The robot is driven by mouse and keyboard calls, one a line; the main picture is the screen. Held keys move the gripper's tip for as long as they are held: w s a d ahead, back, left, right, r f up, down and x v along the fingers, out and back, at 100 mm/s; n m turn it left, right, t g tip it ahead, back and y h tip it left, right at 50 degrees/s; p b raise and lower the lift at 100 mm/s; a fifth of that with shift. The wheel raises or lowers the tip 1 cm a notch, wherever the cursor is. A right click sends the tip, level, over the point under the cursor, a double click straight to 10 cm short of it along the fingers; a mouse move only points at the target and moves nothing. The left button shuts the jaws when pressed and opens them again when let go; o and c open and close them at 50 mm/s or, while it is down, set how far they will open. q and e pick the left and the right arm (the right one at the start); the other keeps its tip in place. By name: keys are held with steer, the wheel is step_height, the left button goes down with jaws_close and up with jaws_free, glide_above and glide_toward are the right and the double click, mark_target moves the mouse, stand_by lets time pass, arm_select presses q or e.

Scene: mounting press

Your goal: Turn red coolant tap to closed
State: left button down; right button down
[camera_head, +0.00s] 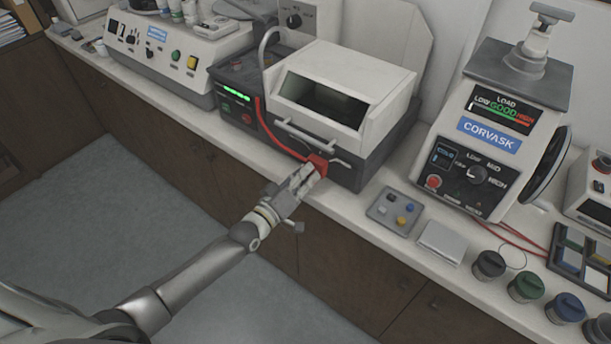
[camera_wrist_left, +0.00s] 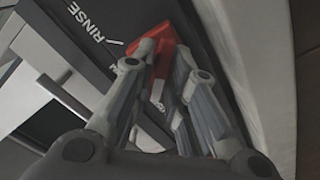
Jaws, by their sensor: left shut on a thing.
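The red coolant tap (camera_head: 317,162) is on the front right of the white and dark grey machine with the hood. A red hose runs to it from the left. My left gripper (camera_head: 308,177) is at the tap, with its fingers shut on it. In the left wrist view the red tap (camera_wrist_left: 168,55) shows between the fingers of my left gripper (camera_wrist_left: 163,68), beside the printed word RINSE and a white line. The other markings by the tap are partly hidden by the fingers. My right gripper is not in view.
The hooded machine (camera_head: 345,80) stands on the white counter. A small tray with coloured buttons (camera_head: 395,210) and a pale block (camera_head: 441,240) lie to the right. The CORVASK press (camera_head: 490,150) stands further right, with several lidded jars (camera_head: 526,287) in front. Open floor lies left of my arm.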

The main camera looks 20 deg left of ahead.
arm_select(q)
steer(key=c, duration=1.4)
jaws_free()
steer(key=shift+c, duration=0.2)
steer(key=v, duration=1.2)
steer(key=s+a+f+m+g+y, duration=0.1)
steer(key=s+a+f+g+y, duration=0.2)
steer(key=f, duration=0.7)
steer(key=s+a+f+m+g, duration=0.15)
steer(key=s+f, duration=0.35)
steer(key=f, duration=0.5)
steer(key=s+a+f+m+g+y, duration=0.1)
steer(key=s+f+g+y, duration=0.2)
steer(key=f, duration=0.7)
steer(key=s+d+f+m+g, duration=0.1)
steer(key=s+f+g, duration=0.3)
steer(key=s+f, duration=0.4)
steer(key=s+d+f+m+g, duration=0.2)
steer(key=s+f, duration=0.6)
steer(key=s, duration=1.3)
steer(key=shift+d+m+g, duration=0.15)
steer(key=shift+m+g, duration=0.3)
steer(key=shift+g, duration=0.8)
